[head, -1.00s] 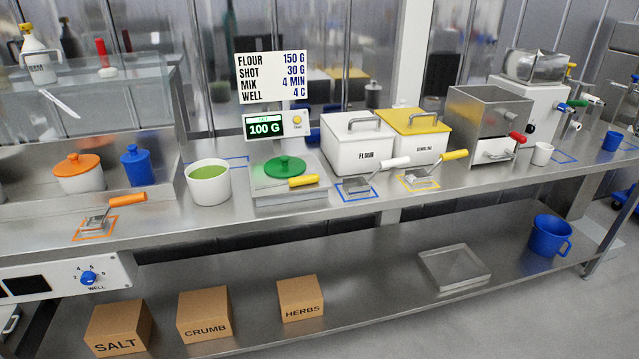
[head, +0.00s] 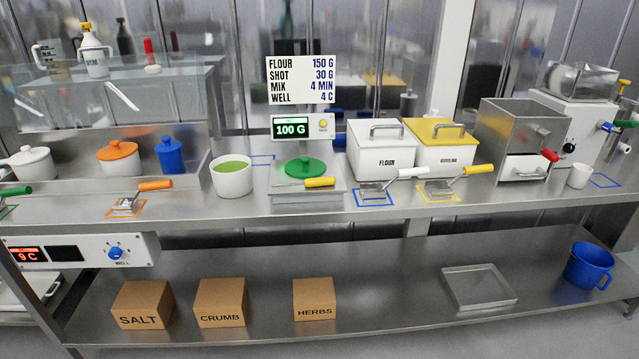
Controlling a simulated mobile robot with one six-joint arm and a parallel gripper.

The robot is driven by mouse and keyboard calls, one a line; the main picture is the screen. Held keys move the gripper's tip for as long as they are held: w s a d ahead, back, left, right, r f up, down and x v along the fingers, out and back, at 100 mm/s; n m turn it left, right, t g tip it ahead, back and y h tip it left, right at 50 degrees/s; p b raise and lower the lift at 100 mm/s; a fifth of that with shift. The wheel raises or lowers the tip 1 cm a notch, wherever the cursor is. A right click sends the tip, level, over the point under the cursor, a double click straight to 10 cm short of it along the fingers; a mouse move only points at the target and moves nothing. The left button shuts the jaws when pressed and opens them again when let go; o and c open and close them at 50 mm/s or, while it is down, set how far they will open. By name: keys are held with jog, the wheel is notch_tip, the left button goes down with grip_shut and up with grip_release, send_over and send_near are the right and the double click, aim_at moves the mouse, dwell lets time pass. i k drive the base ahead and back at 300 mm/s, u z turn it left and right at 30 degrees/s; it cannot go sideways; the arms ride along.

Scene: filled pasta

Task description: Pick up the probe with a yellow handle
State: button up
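The probe with a yellow handle (head: 320,182) lies across the front of the scale (head: 306,197), with its thin metal rod pointing left. It lies in front of a green lid (head: 305,166) with a knob, also on the scale. A second yellow handle belongs to a scoop (head: 441,188) in a yellow outlined square at the right, in front of the yellow-lidded bin. My gripper is not in view.
A white pot of green contents (head: 232,177) stands left of the scale. The flour bin (head: 380,158) and a white-handled scoop (head: 377,190) are to its right. An orange-handled scoop (head: 128,206) lies further left. The scale display (head: 292,129) reads 100 G.

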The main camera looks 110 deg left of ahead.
aim_at(318, 182)
jog(key=z, duration=1.15)
jog(key=k, duration=0.15)
jog(key=u, duration=3.15)
jog(key=k, duration=0.3)
jog(key=u, duration=2.6)
jog(key=k, duration=0.3)
jog(key=u, duration=0.3)
